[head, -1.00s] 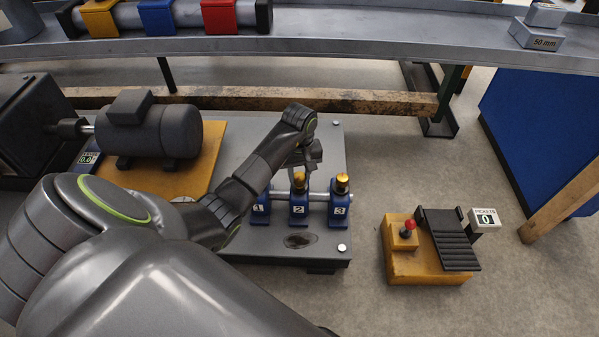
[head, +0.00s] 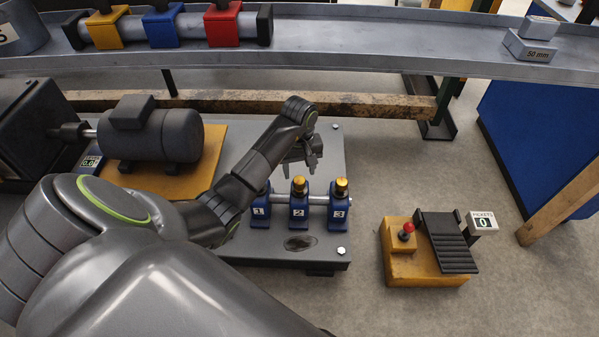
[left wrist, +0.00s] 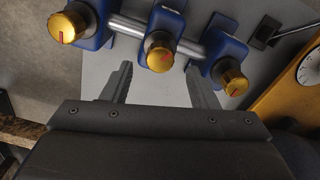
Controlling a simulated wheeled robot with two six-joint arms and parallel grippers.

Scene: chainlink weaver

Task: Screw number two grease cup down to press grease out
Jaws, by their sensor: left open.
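Three blue bearing blocks numbered 1, 2 and 3 stand on a steel shaft, with brass grease cups on top. The number two grease cup (head: 299,186) is the middle one; it also shows in the left wrist view (left wrist: 160,50) with a red mark on its cap. My left gripper (head: 303,170) is open and empty, just above and behind cup two in the head view. In the left wrist view its fingers (left wrist: 158,80) point toward cup two, apart from it. The number three cup (head: 341,187) is to the right; cup one is mostly hidden by my arm.
A dark grease patch (head: 300,242) lies on the plate in front of block two. A dark motor (head: 155,137) sits left. A grey shelf (head: 390,48) runs behind.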

